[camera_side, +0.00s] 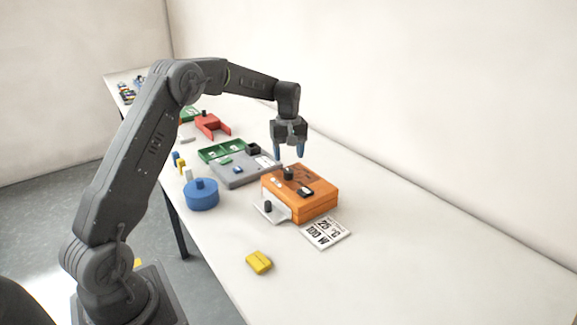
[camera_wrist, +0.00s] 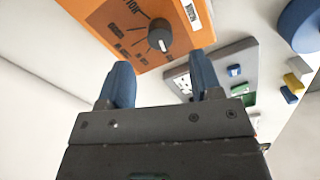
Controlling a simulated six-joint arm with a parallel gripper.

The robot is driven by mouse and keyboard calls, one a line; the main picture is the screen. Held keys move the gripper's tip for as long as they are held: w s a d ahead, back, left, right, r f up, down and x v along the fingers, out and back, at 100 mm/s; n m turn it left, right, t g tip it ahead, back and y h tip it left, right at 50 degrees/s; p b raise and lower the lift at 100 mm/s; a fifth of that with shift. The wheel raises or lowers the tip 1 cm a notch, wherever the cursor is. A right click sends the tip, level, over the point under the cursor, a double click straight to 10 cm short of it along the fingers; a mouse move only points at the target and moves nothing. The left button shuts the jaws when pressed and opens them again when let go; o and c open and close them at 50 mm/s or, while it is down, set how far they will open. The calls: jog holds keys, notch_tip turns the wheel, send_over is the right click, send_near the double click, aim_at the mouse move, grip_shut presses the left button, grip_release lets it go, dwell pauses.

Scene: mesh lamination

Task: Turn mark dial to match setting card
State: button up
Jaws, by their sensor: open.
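The orange box (camera_side: 315,207) stands on the table near the middle of the side view, with a dark dial knob on its top. In the wrist view the dial (camera_wrist: 160,36) is a dark round knob with a light pointer line, among printed marks on the orange top (camera_wrist: 185,45). The setting card (camera_side: 326,233) lies flat in front of the box and reads 25 °C and 100 W. My gripper (camera_side: 289,152) is open and empty, with blue fingers pointing down, above and behind the dial. The wrist view shows both fingers (camera_wrist: 164,85) apart, with nothing between them.
A yellow block (camera_side: 259,262) lies in front of the box. A blue round container (camera_side: 201,194) stands to its left. A grey board (camera_side: 243,172), a green tray (camera_side: 222,150) and a red bracket (camera_side: 211,126) lie farther back. The table's right side is clear.

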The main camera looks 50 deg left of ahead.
aim_at(289, 171)
notch_tip(289, 171, up, 8)
dwell(0.5)
jog(key=s+d+r+m+t, duration=0.3)
jog(key=s+d+r+m, duration=0.5)
jog(key=s+d, duration=0.65)
jog(key=s+d+f+m+t, duration=0.1)
jog(key=s+d+f+m, duration=0.1)
jog(key=s, duration=0.6)
jog(key=s+d+f+m+t, duration=0.1)
jog(key=s+d+m, duration=0.3)
jog(key=s, duration=0.4)
jog(key=shift+d+f+t, duration=0.3)
jog(key=shift+d+f, duration=0.45)
jog(key=shift+d, duration=0.15)
